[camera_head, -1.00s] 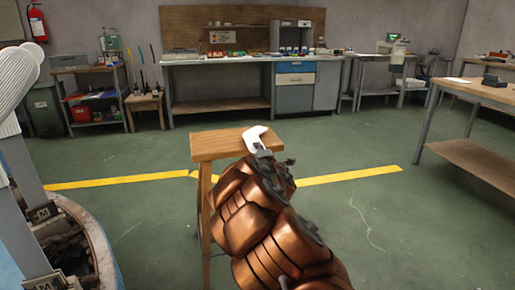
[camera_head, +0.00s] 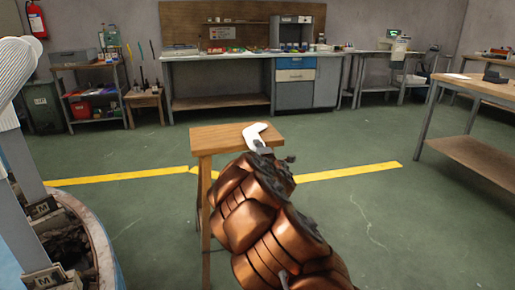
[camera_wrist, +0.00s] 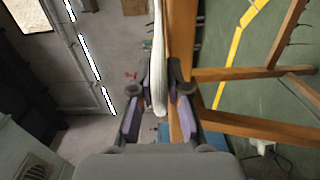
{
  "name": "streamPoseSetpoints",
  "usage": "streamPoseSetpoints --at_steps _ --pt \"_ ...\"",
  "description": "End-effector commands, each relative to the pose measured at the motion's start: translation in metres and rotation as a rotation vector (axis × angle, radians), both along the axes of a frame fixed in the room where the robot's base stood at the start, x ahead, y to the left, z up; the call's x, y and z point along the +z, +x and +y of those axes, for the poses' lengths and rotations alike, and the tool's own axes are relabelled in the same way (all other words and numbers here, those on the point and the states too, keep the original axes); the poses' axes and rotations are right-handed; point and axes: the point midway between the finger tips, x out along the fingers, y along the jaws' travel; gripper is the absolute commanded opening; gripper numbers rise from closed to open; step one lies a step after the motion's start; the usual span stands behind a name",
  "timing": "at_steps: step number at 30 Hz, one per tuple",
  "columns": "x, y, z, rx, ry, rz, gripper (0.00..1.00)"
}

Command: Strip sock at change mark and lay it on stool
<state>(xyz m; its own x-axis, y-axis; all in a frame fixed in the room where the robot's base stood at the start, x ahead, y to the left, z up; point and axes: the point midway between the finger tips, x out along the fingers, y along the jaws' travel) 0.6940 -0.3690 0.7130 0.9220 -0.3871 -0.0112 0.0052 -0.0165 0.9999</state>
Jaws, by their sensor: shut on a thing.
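The white sock (camera_head: 255,133) shows bent in the head view, in front of or over the top of the wooden stool (camera_head: 210,141). My gripper (camera_head: 264,150) is shut on it at its near end, partly hidden by my copper-coloured arm. In the wrist view the sock (camera_wrist: 159,55) runs as a pale strip from the top edge down between the dark finger pads of my gripper (camera_wrist: 158,104). Orange-brown wooden legs and bars of the stool (camera_wrist: 235,121) show there beside the sock. I cannot tell whether the sock touches the stool top.
At left stands a round machine (camera_head: 103,245) with "M" plates (camera_head: 43,208) and white ribbed forms (camera_head: 14,66). A workbench (camera_head: 220,61) stands at the back and a wooden table (camera_head: 480,88) at right. Green floor around the stool is open, with a yellow line across it.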

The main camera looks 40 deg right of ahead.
Motion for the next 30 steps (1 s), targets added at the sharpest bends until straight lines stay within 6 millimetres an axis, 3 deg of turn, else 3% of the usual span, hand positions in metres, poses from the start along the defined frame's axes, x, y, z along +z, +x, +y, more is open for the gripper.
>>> streamPoseSetpoints --at_steps 3,4,12,23,30 --pt "0.000 0.000 0.000 0.000 0.000 0.000 0.00" --pt "0.000 0.000 0.000 0.000 0.000 0.000 0.17" --pt "0.000 0.000 0.000 0.000 0.000 0.000 0.44" --pt "0.000 -0.002 0.001 0.000 0.000 0.001 0.44" --pt "0.001 -0.017 0.008 0.001 -0.002 0.000 0.44"
